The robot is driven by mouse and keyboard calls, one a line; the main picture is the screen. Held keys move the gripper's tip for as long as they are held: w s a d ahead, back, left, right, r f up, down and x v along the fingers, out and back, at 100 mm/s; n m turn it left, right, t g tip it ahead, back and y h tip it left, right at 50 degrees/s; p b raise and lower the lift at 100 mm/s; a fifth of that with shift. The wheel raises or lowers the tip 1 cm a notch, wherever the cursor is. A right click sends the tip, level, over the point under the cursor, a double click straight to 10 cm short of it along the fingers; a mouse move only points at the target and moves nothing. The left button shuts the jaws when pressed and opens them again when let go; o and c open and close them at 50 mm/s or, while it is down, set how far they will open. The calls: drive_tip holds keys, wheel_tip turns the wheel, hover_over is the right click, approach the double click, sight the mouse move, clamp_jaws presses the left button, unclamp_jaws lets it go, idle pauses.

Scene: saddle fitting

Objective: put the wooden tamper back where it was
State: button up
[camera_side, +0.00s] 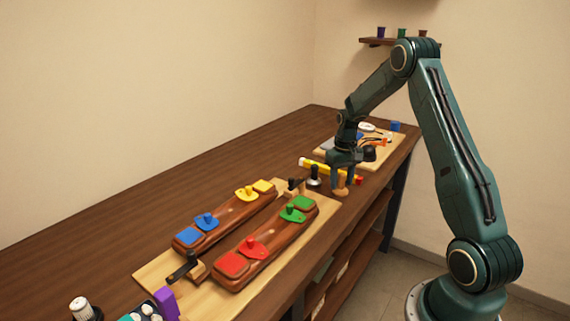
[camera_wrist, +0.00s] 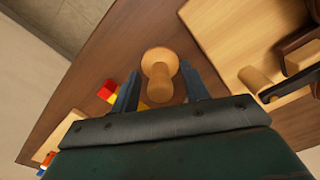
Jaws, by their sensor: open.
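The wooden tamper (camera_side: 341,191) is a light-wood piece near the table's front edge, just right of the fitting board. In the wrist view the tamper (camera_wrist: 160,66) shows a wide round end and a narrower part, and lies between my two fingers. My gripper (camera_side: 343,180) points down over it. In the wrist view my gripper (camera_wrist: 160,80) is open, with a finger on each side and gaps visible between the fingers and the tamper. The tamper's underside is hidden, so I cannot tell exactly how it rests.
The fitting board (camera_side: 155,272) carries two long brown blocks with blue, yellow, red and green pieces. A black-handled clamp (camera_side: 183,268) stands at its near end. A yellow bar (camera_side: 315,166) lies behind my gripper. A tool board (camera_side: 384,156) is farther back.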

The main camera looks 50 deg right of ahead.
sight(342, 174)
drive_tip(key=shift+r, duration=0.1)
wheel_tip(342, 174, up, 12)
idle(0.7)
idle(0.4)
drive_tip(key=s+a+r+n+t+h, duration=0.1)
drive_tip(key=s+a+r, duration=0.2)
drive_tip(key=a+r, duration=0.5)
drive_tip(key=s+a+r+n+t, duration=0.2)
drive_tip(key=s+a+r, duration=0.15)
drive_tip(key=a, duration=0.85)
drive_tip(key=s+a+f+n+t+y, duration=0.1)
drive_tip(key=s+a+n+t, duration=0.1)
drive_tip(key=s+a, duration=0.9)
drive_tip(key=s, duration=0.3)
drive_tip(key=shift+s+a+n+t, duration=0.25)
drive_tip(key=shift+s+n+t, duration=0.05)
drive_tip(key=shift+n, duration=0.1)
